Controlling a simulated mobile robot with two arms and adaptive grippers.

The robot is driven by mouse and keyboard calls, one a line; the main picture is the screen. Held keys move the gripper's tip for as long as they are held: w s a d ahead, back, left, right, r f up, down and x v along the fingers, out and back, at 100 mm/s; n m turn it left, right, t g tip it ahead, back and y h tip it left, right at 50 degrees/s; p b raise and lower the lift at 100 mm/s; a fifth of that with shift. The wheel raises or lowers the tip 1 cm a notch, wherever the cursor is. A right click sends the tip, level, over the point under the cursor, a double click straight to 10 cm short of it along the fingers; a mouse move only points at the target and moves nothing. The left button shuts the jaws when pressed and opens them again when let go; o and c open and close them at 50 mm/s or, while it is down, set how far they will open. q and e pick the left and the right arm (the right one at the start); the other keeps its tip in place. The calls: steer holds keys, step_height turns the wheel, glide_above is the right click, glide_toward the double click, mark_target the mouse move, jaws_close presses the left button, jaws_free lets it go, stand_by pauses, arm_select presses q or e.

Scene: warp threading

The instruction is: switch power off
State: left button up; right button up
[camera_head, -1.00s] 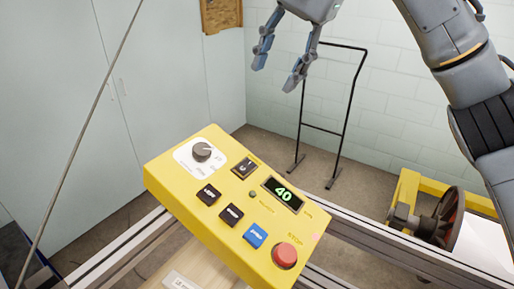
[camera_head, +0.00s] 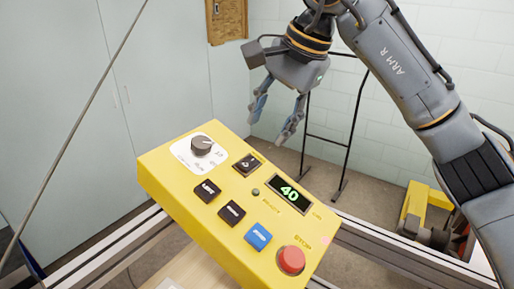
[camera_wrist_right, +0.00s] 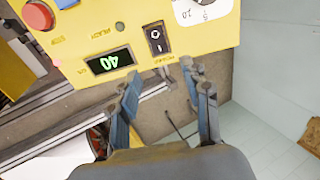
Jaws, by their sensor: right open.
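The yellow control box (camera_head: 222,222) stands tilted in the middle of the head view. Its black power rocker switch (camera_head: 247,164) is on the upper part of the panel, between the knob and the lit display, and also shows in the right wrist view (camera_wrist_right: 155,39). The green display (camera_head: 289,194) reads 40. My right gripper (camera_head: 270,128) is open and empty, above and behind the box's far edge. In the right wrist view its fingers (camera_wrist_right: 158,85) point toward the panel edge near the switch, apart from it. My left gripper is not in view.
The panel also carries a knob (camera_head: 202,146), black buttons (camera_head: 207,191), a blue button (camera_head: 258,236) and a red stop button (camera_head: 291,260). Metal rails (camera_head: 390,251) run beneath the box. A black stand (camera_head: 330,143) is by the back wall.

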mark_target(253, 159)
steer(key=p+x, duration=0.1)
steer(key=x, duration=0.5)
steer(key=shift+w+f+p, duration=0.15)
steer(key=shift+w+p, duration=0.05)
steer(key=shift+p, duration=0.15)
steer(key=shift+x, duration=0.75)
steer(key=shift+s+f, duration=0.1)
steer(key=shift+c, duration=0.4)
